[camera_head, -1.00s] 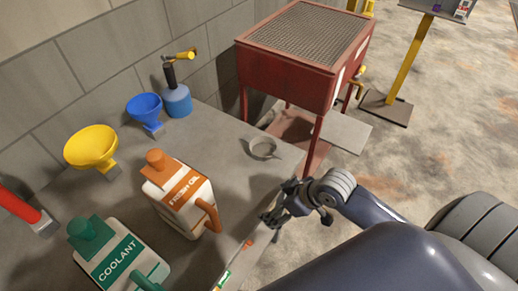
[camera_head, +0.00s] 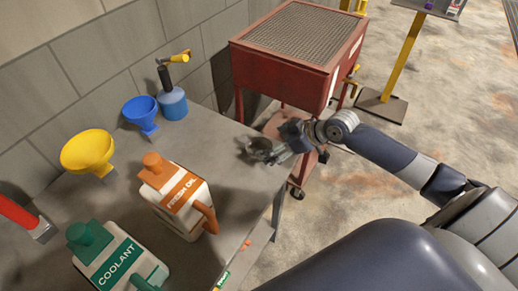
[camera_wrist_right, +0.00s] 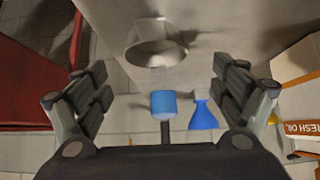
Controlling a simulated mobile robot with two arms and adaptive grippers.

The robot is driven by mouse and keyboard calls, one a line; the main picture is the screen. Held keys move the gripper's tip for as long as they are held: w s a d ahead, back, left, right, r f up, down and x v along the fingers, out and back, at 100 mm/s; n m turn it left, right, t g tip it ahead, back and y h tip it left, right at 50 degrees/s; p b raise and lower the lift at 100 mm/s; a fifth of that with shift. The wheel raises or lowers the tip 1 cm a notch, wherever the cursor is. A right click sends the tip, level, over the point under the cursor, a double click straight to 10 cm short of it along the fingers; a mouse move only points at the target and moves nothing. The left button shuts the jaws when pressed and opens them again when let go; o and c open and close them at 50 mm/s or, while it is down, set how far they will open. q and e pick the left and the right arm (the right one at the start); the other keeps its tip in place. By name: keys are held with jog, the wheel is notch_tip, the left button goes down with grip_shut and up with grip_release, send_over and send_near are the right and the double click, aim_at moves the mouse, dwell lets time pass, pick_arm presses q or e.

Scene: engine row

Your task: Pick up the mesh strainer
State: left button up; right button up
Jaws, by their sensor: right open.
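The mesh strainer (camera_head: 254,145) is a small round grey bowl near the far right corner of the workbench. It also shows in the right wrist view (camera_wrist_right: 155,47), ahead of the fingers and near the middle of the gap, with small light tabs on its rim. My right gripper (camera_head: 276,153) is open and empty, right beside the strainer in the head view, and partly covers it. In the right wrist view its two fingers (camera_wrist_right: 160,88) are spread wide. I cannot tell whether they touch the strainer. My left gripper is not in view.
The grey workbench (camera_head: 235,185) holds a blue torch cylinder (camera_head: 173,104), a blue funnel (camera_head: 140,110), a yellow funnel (camera_head: 87,150), a fresh oil jug (camera_head: 178,198) and a coolant jug (camera_head: 112,260). A red cabinet (camera_head: 285,75) stands beyond its right end. Bench around the strainer is bare.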

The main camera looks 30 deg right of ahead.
aim_at(254, 149)
jog(key=shift+x, duration=0.85)
jog(key=shift+d+p+x, duration=0.1)
jog(key=shift+p+x, duration=0.35)
jog(key=shift+x, duration=0.7)
jog(key=shift+d+p+x, duration=0.15)
jog(key=shift+p+x, duration=0.3)
jog(key=shift+x, duration=0.7)
jog(key=shift+w+a+f, duration=0.15)
jog(key=shift+w+f, duration=0.1)
jog(key=shift+w, duration=0.05)
jog(key=c, duration=1.2)
